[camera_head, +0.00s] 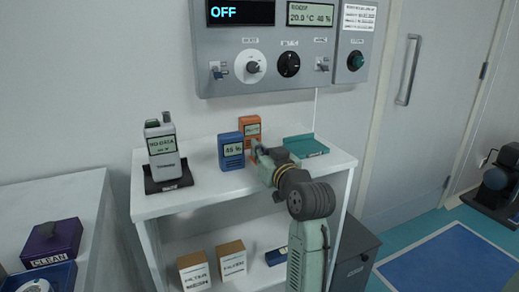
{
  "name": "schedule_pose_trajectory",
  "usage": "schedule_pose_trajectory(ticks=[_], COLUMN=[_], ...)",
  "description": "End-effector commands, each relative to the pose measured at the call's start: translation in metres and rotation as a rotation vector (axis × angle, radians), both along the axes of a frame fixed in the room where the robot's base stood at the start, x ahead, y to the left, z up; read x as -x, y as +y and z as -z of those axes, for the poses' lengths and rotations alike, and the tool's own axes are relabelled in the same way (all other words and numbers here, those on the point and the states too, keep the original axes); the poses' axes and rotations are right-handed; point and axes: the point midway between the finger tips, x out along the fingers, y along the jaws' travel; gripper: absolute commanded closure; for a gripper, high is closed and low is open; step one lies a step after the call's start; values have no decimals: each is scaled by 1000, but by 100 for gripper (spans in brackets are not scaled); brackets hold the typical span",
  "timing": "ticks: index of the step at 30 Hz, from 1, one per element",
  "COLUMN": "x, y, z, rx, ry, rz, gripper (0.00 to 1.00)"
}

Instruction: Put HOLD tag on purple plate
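A purple plate or block (66,239) lies at the left on the white side table, with a label reading CLEAN at its front edge. I cannot make out a tag reading HOLD anywhere in view. My gripper (257,149) is over the white shelf unit's top, right at the front of an orange device (249,125) with a small display. Its fingers are small and partly hidden by my own wrist, so I cannot tell whether they are open or touch the device.
A blue meter (231,152) stands just left of my gripper, and a teal tray (307,146) lies to its right. A handheld device (163,145) stands on a dark base further left. Boxes (232,261) sit on the lower shelf. A control panel (288,62) hangs above.

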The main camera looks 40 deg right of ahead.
Motion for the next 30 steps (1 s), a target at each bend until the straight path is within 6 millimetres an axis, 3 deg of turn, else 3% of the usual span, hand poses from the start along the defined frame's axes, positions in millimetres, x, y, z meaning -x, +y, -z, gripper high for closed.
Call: schedule_pose_trajectory(ticks=[9, 19, 30], x=[0, 0, 1], y=[0, 0, 0], z=[4, 3, -2], rx=[-1, 0, 0], ry=[0, 0, 0], rz=[0, 1, 1], gripper=[100, 75, 75])
